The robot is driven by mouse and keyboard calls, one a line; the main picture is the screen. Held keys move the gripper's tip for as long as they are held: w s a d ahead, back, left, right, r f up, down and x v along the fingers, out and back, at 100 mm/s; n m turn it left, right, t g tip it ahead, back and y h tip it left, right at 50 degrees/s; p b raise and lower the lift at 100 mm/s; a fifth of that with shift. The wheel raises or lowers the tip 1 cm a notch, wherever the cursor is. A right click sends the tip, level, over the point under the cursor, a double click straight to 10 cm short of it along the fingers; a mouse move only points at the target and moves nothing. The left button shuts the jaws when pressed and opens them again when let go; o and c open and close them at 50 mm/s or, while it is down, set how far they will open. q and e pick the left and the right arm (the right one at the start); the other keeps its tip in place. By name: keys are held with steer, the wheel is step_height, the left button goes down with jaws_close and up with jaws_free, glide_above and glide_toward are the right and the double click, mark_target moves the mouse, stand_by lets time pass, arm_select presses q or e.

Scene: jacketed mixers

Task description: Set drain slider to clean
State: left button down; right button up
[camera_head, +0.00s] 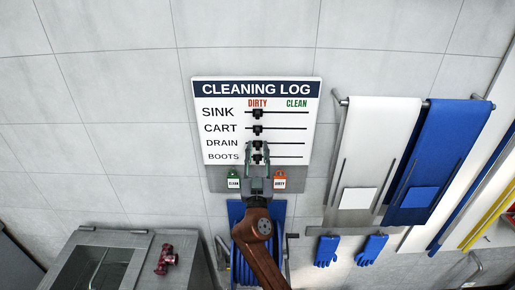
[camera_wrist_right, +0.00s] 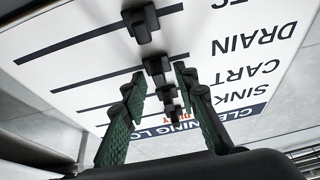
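The white cleaning log board (camera_head: 293,92) hangs on the tiled wall with rows for sink, cart, drain and boots. The black drain slider (camera_head: 257,144) is at the dirty end of its track, as are the other sliders. My right gripper (camera_head: 257,147) is in front of the board, fingers pointing up at the drain row. In the right wrist view, its green-padded fingers (camera_wrist_right: 159,77) are apart, and the drain slider (camera_wrist_right: 157,67) appears between their tips with gaps on both sides. Contact cannot be told. My left gripper is not in view.
The boots slider (camera_wrist_right: 141,22) lies close to the fingers, and the cart slider (camera_wrist_right: 167,92) appears beyond the drain slider. A clean tag (camera_head: 233,181) and a dirty tag (camera_head: 280,181) hang below the board. The drain track toward clean looks clear.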

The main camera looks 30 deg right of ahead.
steer(key=shift+w, duration=0.1)
jaws_close()
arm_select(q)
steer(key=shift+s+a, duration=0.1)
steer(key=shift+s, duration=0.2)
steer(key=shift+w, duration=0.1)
